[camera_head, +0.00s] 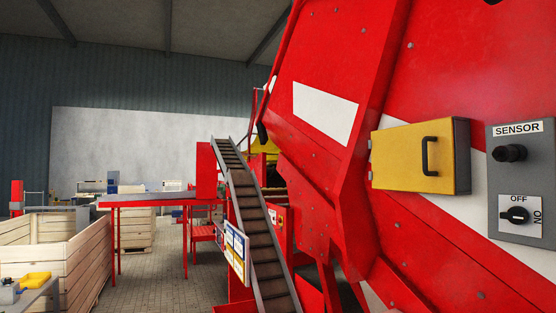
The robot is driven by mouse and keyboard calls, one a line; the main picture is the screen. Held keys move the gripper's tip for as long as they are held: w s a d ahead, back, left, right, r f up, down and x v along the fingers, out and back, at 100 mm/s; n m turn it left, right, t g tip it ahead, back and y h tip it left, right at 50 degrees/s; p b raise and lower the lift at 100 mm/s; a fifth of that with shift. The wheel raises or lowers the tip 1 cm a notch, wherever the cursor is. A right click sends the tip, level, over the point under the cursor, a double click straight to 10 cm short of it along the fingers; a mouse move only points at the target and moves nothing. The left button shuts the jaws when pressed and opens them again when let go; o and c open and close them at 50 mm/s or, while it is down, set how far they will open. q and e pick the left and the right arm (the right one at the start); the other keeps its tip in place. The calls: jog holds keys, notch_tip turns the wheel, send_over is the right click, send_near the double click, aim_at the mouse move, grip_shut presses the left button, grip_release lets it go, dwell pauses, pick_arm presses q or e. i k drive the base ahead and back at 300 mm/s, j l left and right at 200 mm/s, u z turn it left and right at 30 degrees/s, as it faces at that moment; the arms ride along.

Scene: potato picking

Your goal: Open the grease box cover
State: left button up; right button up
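The grease box is a yellow box on the side of the big red machine, at the right of the head view. Its yellow cover (405,157) is shut and faces me at an angle. A black handle (429,156) stands upright near the right side of the cover. Small hinges show at the cover's left edge. Neither of my grippers is in view, and nothing touches the cover or the handle.
A grey sensor panel (521,182) with a black knob and an OFF/ON switch is right of the box. A sloping conveyor (256,222) stands in the middle. A wooden crate (40,262) is at left. Open floor (160,280) lies between.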

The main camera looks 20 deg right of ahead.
aim_at(417, 158)
jog(key=i+j+z, duration=0.1)
jog(key=i+z, duration=0.4)
jog(key=i+j+z, duration=0.2)
jog(key=i+z, duration=0.25)
jog(key=i+j+z, duration=0.3)
jog(key=z, duration=0.2)
jog(key=i+j+z, duration=0.25)
jog(key=j+z, duration=0.2)
jog(key=j, duration=0.15)
